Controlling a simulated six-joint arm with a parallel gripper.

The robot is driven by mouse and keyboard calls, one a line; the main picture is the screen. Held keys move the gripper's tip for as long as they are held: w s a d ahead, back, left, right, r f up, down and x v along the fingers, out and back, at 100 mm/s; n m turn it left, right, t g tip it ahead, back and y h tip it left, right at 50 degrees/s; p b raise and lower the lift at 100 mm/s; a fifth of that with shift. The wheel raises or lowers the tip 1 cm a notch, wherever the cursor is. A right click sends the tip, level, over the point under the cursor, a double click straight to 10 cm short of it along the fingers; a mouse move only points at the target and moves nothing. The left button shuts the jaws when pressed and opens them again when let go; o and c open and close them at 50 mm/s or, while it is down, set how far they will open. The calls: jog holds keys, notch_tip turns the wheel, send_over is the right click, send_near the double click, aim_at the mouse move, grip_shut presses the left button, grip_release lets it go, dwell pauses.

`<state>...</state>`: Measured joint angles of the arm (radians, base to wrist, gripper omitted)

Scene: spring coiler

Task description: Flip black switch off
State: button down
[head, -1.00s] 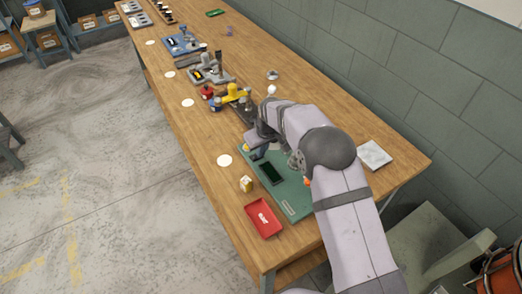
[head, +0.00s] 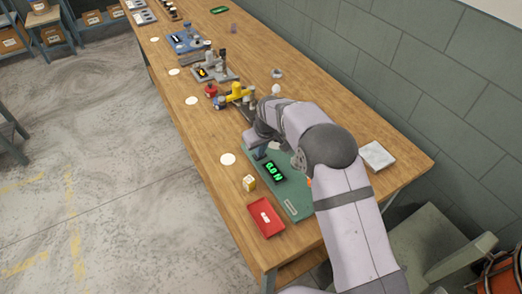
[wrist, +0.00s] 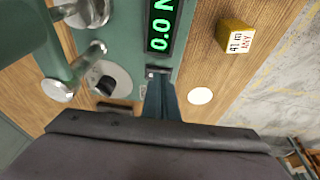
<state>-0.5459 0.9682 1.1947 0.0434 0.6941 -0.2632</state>
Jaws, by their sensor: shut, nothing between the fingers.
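The green coiler base (head: 297,206) lies on the bench under my arm. Its display (head: 275,173) is lit with green characters, and it reads "0.0 N" in the wrist view (wrist: 162,22). A small black switch (wrist: 158,71) sits just below the display in the wrist view. My gripper (wrist: 158,82) is shut and empty, with its fingertips right at the switch and partly covering it. I cannot tell which way the switch is tilted. In the head view my gripper (head: 261,153) is beside the display, and the switch is hard to make out.
A black knob (wrist: 105,85) on a round grey plate and metal posts stand left of my fingers in the wrist view. A yellow block (head: 249,183), a red tray (head: 265,217) and a white disc (head: 228,159) are nearby. A white pad (head: 377,155) lies right of my arm.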

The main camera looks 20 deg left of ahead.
notch_tip(320, 180, up, 4)
jog(key=shift+s+f+p, duration=0.1)
jog(key=shift+p, duration=0.85)
jog(key=shift+s+d+r+b, duration=0.1)
jog(key=shift+d+r+b, duration=0.2)
jog(key=shift+b, duration=0.6)
jog(key=b+v, duration=0.2)
jog(key=v, duration=0.6)
jog(key=shift+d+r+b, duration=0.2)
jog(key=shift+r+b, duration=0.1)
jog(key=shift+b, duration=0.05)
jog(key=shift+w+a+f+b, duration=0.1)
jog(key=shift+w+b, duration=0.2)
jog(key=shift+b, duration=0.95)
jog(key=shift+r, duration=0.3)
